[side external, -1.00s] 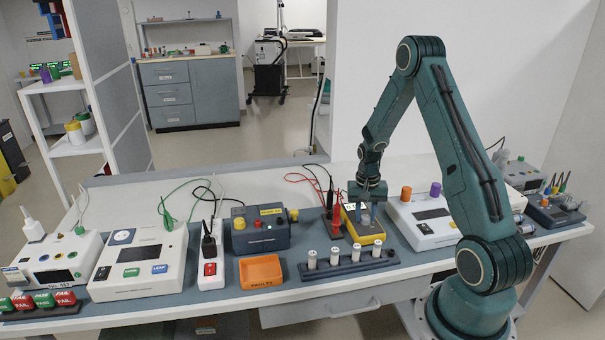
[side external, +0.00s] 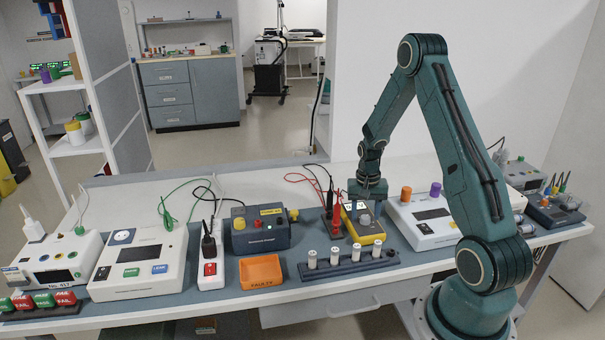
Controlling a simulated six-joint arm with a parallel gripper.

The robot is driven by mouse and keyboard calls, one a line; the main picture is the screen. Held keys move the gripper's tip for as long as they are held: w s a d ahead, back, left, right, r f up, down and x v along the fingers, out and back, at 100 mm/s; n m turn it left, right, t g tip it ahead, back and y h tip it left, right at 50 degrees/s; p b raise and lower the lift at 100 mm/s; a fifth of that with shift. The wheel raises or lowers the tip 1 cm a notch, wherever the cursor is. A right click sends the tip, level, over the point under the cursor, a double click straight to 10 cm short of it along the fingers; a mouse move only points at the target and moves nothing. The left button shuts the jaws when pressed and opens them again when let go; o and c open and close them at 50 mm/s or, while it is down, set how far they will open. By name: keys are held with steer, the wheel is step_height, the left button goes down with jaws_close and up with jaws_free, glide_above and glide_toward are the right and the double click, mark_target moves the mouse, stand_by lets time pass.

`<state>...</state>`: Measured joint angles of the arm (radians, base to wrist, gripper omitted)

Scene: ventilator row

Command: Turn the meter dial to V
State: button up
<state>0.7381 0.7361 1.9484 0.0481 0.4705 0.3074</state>
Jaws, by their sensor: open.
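The yellow-edged meter (side external: 370,238) stands on the blue-grey bench mat, right of the middle. Its grey dial (side external: 366,220) shows on its top face, but the pointer and the letters around it are too small to read. My gripper (side external: 367,207) points down just above the meter, with its jaws open over the dial. The dial is visible just below the fingertips; I cannot tell whether they touch it. The gripper hides part of the meter's upper face.
Red and black probes (side external: 333,215) with looping leads stand close to the meter's left. A rack of white cylinders (side external: 350,266) lies in front. A white unit with orange and purple knobs (side external: 428,222) is close on the right. An orange tray (side external: 261,272) sits front left.

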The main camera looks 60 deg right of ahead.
mark_target(362, 217)
step_height(362, 217, up, 13)
steer(key=shift+w+a, duration=0.15)
steer(key=shift+w, duration=0.1)
stand_by(0.3)
steer(key=shift+r, duration=0.1)
steer(key=s+a+r+n+t+h, duration=0.1)
steer(key=a+r+n+t, duration=0.3)
steer(key=a+r, duration=1.05)
steer(key=s+a+r+n+t+y, duration=0.1)
steer(key=s+a+r+n+t, duration=0.1)
steer(key=s+a+n, duration=0.6)
steer(key=s+a, duration=0.4)
steer(key=a, duration=0.3)
steer(key=shift+s+r, duration=0.15)
steer(key=shift+s, duration=0.2)
